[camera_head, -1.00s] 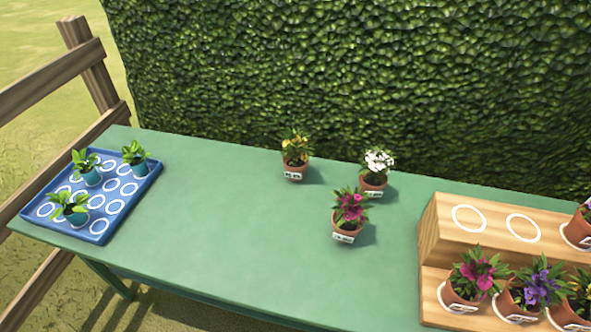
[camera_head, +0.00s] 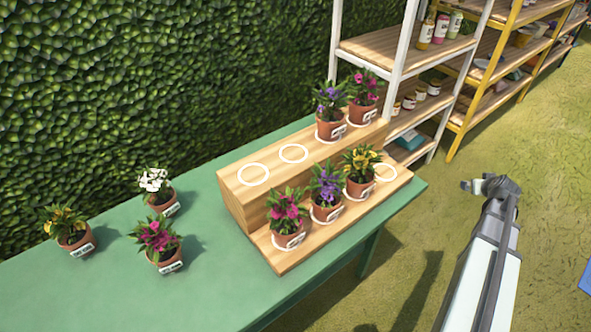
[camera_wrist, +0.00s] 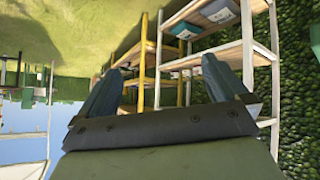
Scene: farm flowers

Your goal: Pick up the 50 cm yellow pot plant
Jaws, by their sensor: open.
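A yellow-flowered potted plant (camera_head: 70,226) in a terracotta pot stands upright on the green table at the left of the head view. Another yellow-flowered plant (camera_head: 359,172) stands on the lower step of the wooden stand, between a purple-flowered plant (camera_head: 326,192) and an empty ring. Both have white labels whose text is too small to read. My gripper (camera_head: 480,186) is at the right, beyond the table end, apart from every plant. The wrist view shows its two fingers spread with nothing between them (camera_wrist: 160,68); no plant shows there.
A white-flowered (camera_head: 156,188) and a magenta-flowered plant (camera_head: 157,242) stand beside the left yellow one on the green table (camera_head: 110,300). The wooden stand (camera_head: 240,207) holds several plants and has empty rings. A hedge borders the back; shelves (camera_head: 385,45) stand behind the stand.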

